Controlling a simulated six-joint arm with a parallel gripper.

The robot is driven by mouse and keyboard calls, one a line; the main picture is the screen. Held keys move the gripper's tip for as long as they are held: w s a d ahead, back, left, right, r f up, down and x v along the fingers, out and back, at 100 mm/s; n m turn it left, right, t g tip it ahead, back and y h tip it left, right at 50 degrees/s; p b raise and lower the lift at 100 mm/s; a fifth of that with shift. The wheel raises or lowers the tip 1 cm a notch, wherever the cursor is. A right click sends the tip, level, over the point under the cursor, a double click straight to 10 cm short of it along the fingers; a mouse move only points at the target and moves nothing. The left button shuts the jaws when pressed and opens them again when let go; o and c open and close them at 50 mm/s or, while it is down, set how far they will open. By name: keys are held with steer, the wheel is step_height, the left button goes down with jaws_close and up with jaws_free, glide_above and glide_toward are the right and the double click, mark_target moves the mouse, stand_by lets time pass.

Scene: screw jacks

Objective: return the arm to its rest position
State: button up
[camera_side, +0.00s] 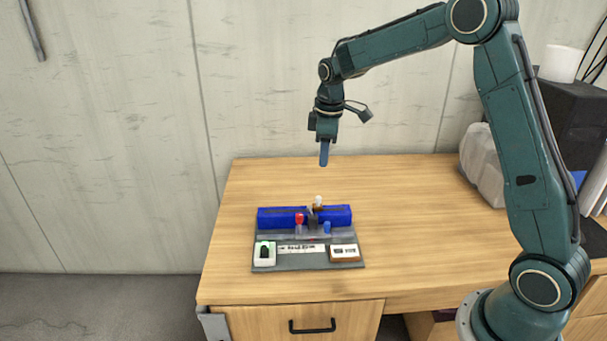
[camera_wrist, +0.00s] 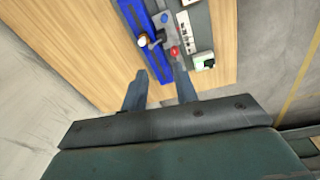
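My gripper (camera_side: 324,154) hangs pointing down in the air, well above the back part of the desk. In the wrist view my gripper (camera_wrist: 160,90) shows two blue fingers apart with nothing between them. The screw jack fixture sits on the desk below it: a long blue block (camera_side: 280,217) on a grey base plate (camera_side: 305,263). A red knob (camera_side: 299,218), a blue knob (camera_side: 327,227) and a white-tipped part (camera_side: 318,201) stand at its middle. The fixture also shows beyond the fingers in the wrist view, with its blue block (camera_wrist: 138,32).
The wooden desk (camera_side: 420,220) is mostly clear around the fixture. A white box with a green and black part (camera_side: 264,252) and a small labelled box (camera_side: 345,252) sit on the plate. A pale wrapped bundle (camera_side: 482,160) and a dark box (camera_side: 577,120) stand at the right.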

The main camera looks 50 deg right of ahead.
steer(key=s+a+r+m+t, duration=0.1)
steer(key=s+a+r+m, duration=0.15)
steer(key=s+r, duration=0.4)
steer(key=s+a+r+m+t, duration=0.1)
steer(key=s+a+r, duration=0.35)
steer(key=s, duration=0.35)
steer(key=s+a+m+t, duration=0.2)
steer(key=s+a+m, duration=0.1)
steer(key=s, duration=1.3)
steer(key=shift+s+f+m, duration=0.3)
steer(key=shift+s+m, duration=0.05)
steer(key=shift+s, duration=0.05)
